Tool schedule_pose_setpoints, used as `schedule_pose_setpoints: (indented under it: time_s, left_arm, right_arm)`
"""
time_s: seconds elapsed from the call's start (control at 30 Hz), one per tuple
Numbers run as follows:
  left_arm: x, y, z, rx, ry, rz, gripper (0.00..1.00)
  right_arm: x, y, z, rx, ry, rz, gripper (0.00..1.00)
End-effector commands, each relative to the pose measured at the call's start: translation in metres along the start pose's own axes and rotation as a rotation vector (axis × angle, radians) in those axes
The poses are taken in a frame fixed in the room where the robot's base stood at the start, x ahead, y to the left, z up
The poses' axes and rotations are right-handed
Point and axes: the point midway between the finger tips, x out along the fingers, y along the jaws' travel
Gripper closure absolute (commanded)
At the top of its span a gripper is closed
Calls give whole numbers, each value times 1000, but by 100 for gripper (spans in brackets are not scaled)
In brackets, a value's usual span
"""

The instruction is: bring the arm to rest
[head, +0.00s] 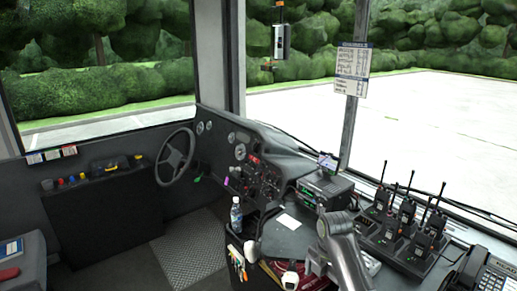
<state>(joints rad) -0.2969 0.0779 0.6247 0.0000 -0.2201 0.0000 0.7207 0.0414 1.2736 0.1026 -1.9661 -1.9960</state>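A grey jointed arm link (342,248), which looks like part of my own arm, rises from the bottom edge right of centre, in front of the dashboard counter. Its bent top stands near the radio unit and the charging rack. I cannot make out any gripper fingers on it. Neither my left nor my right gripper shows in the head view, so I cannot see whether they hold anything.
A steering wheel (175,154) and a dashboard (258,165) are at centre. A water bottle (236,216) stands at the counter's left edge. A rack of several handheld radios (405,225) and a desk phone (487,271) are on the right. The floor (195,250) at left is clear.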

Motion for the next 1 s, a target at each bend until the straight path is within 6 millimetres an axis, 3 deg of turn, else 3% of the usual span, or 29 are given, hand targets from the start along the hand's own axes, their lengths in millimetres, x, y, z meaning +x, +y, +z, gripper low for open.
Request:
schedule_pose_setpoints:
  time_s: [0.13, 0.37, 0.57, 0.67, 0.8, 1.0]
  left_arm:
    - [0, -6, 4, 2, -7, -7, 12]
    - [0, 2, 2, -1, -4, 2, 12]
    - [0, 2, 3, -1, -5, 2, 12]
    - [0, 0, 4, 0, -6, 0, 12]
    - [0, -1, 4, 0, -7, -1, 12]
    - [0, -1, 4, 0, -7, -1, 12]
  right_arm:
    - [34, -10, 3, 110, 2, 1, 6]
    - [100, -32, 6, 332, 2, 9, 6]
    - [183, -74, 2, 616, -2, 18, 6]
    - [242, -115, -8, 826, -10, 21, 6]
    - [321, -187, -30, 1144, -24, 37, 6]
    - [405, -306, -80, 1575, -45, 71, 6]
